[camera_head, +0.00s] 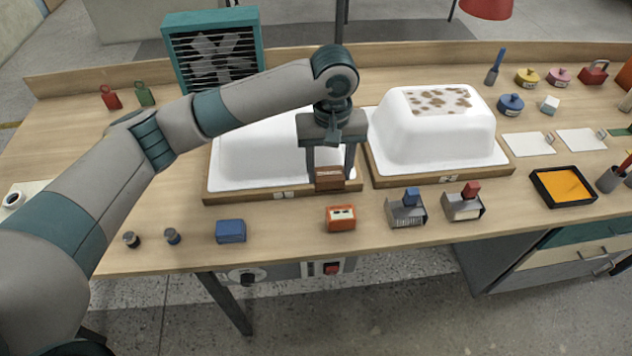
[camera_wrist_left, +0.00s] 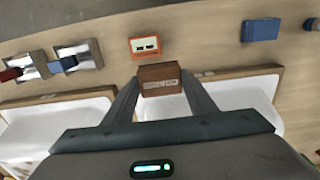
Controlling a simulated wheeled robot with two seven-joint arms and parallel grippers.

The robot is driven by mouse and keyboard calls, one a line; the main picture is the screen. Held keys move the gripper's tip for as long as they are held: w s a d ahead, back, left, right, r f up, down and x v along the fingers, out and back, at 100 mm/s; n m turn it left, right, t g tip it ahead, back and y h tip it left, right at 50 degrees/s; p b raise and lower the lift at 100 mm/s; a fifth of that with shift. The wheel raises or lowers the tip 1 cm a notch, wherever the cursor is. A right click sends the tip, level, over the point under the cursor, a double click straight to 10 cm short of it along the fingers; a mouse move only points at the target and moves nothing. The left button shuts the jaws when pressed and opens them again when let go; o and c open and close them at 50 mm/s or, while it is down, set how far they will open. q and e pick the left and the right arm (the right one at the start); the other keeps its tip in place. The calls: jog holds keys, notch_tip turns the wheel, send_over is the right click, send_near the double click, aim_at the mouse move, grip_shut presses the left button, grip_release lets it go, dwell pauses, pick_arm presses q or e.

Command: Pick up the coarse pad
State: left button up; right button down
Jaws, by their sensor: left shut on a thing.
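My left gripper (camera_head: 331,170) is shut on a small brown block, the coarse pad (camera_head: 329,180). In the left wrist view the pad (camera_wrist_left: 158,76) sits between the two fingertips, with a pale label too small to read. In the head view the pad overlaps the front right corner of the left wooden tray (camera_head: 235,197), in front of the left white tub shell (camera_head: 250,155). The exact gap below the pad cannot be told. My right gripper is in neither view.
An orange box (camera_head: 341,217) and a blue block (camera_head: 230,231) stand near the table's front edge. Two metal holders (camera_head: 407,210) with blue and red tops are to the right. A second white shell (camera_head: 425,140) has brown patches. A teal fan (camera_head: 212,50) stands behind my arm.

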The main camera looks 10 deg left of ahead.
pick_arm(q)
jog(key=shift+w+d+r, duration=0.1)
jog(key=shift+w, duration=0.05)
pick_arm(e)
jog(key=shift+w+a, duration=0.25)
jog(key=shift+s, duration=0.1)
